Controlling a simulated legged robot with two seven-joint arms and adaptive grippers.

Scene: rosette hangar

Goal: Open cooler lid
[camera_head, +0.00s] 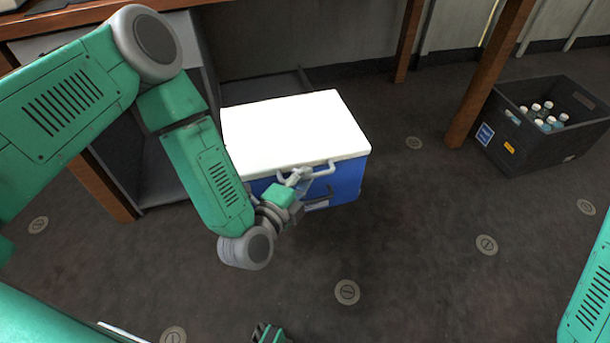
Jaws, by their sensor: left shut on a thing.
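The cooler stands on the dark floor in the head view, with a blue body (347,181) and a white lid (290,130). The lid lies flat and closed on the body. A light handle (322,171) runs along the cooler's upper front edge. My left gripper (298,180) is at the front of the cooler, at the left part of this handle, and is shut on it. My left wrist and gripper hide part of the blue front.
A black crate (545,150) with several bottles (540,114) stands on the floor at the right. A wooden table post (488,75) stands between cooler and crate. A grey cabinet (160,165) is close on the cooler's left.

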